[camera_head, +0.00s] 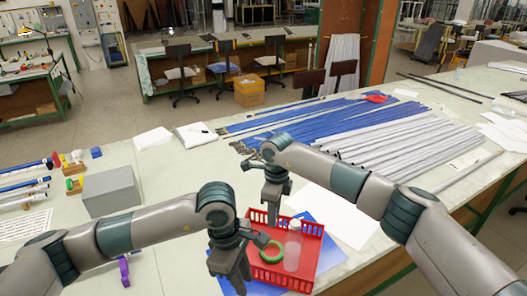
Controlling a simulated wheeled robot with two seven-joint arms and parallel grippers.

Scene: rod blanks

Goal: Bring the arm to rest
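My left gripper (229,276) hangs pointing down in the lower middle, at the left side of a red basket (311,229). Its fingers look spread, and I see nothing between them. My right gripper (273,212) is higher up, pointing down over the far left part of the basket. Its fingers are small and dark here, so I cannot tell whether they are apart. Inside the basket are a green tape ring (272,251) and a pale, see-through container (292,250). My arms hide part of the table and the basket's left side.
A grey box (111,190) stands at the left, near several rods and small coloured blocks. Blue rods (300,117) and grey rods (420,137) cover the far table. A blue sheet (328,247) lies under the basket, and a purple item (124,271) is at the lower left.

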